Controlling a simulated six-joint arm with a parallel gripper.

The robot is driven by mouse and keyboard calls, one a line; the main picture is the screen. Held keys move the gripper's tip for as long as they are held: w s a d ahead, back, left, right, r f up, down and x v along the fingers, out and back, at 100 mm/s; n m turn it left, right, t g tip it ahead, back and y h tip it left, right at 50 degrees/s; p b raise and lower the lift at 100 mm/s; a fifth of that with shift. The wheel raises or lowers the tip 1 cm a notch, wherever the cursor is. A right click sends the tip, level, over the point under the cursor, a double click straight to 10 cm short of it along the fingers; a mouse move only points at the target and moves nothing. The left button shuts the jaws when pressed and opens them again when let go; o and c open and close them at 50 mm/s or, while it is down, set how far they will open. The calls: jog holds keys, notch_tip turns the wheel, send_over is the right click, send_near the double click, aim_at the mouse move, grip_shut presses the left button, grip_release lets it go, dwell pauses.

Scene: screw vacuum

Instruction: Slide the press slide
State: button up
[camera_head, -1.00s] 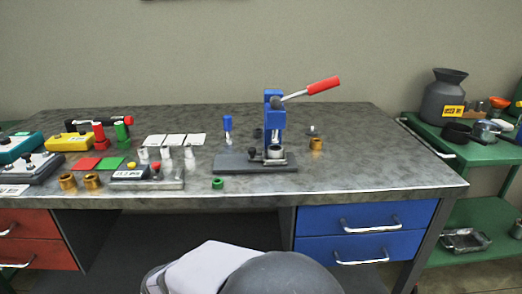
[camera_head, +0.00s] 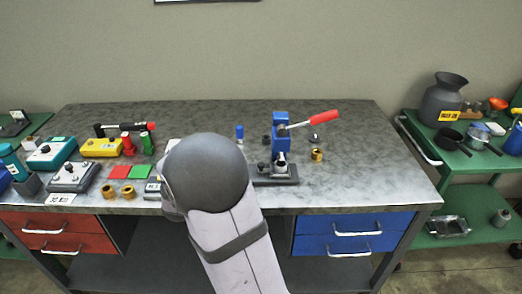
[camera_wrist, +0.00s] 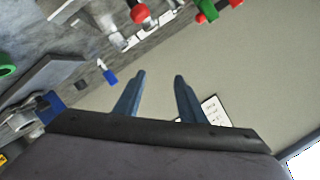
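The press (camera_head: 281,140) stands on the right half of the workbench. It has a blue column, a grey base plate (camera_head: 290,181) and a lever with a red handle (camera_head: 320,118) pointing up and right. A silver cylindrical part (camera_head: 281,165) sits at the base, in front of the column. The left part of the base is hidden behind my arm in the head view. My gripper (camera_wrist: 160,78) shows in the wrist view with two blue fingers apart and nothing between them. Part of the press (camera_wrist: 50,106) appears at the lower left of the wrist view, off to the side of the fingers.
On the bench (camera_head: 350,180) are a blue-handled tool (camera_head: 239,133) and a brass ring (camera_head: 317,155) near the press. Boxes, red and green squares, and brass rings (camera_head: 108,191) lie at the left. A green cart (camera_head: 460,160) stands at the right.

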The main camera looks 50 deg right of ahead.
jog(key=s+d+f+h, duration=0.1)
jog(key=s+d, duration=0.1)
jog(key=s+d+f+g+h, duration=0.1)
jog(key=s+d+f, duration=0.1)
jog(key=d, duration=0.1)
jog(key=s+d+f+g+h, duration=0.1)
jog(key=s+d, duration=0.1)
jog(key=shift+d+f+n+h+p, duration=0.15)
jog(key=shift+f+n+h+p, duration=0.15)
jog(key=shift+f, duration=0.1)
jog(key=s+d+f+h, duration=0.1)
jog(key=s, duration=0.2)
jog(key=s+d+f+n+g+h, duration=0.1)
jog(key=s+d, duration=0.1)
jog(key=s+d+f+n+g+h, duration=0.1)
jog(key=s, duration=0.2)
jog(key=shift+s+d+f, duration=0.2)
jog(key=shift+s+f, duration=0.1)
jog(key=shift+s, duration=0.05)
jog(key=shift+s+d+n, duration=0.1)
jog(key=shift+s+n, duration=0.2)
jog(key=shift+s, duration=0.1)
jog(key=shift+p+x, duration=1.2)
jog(key=shift+x, duration=2.45)
grip_shut()
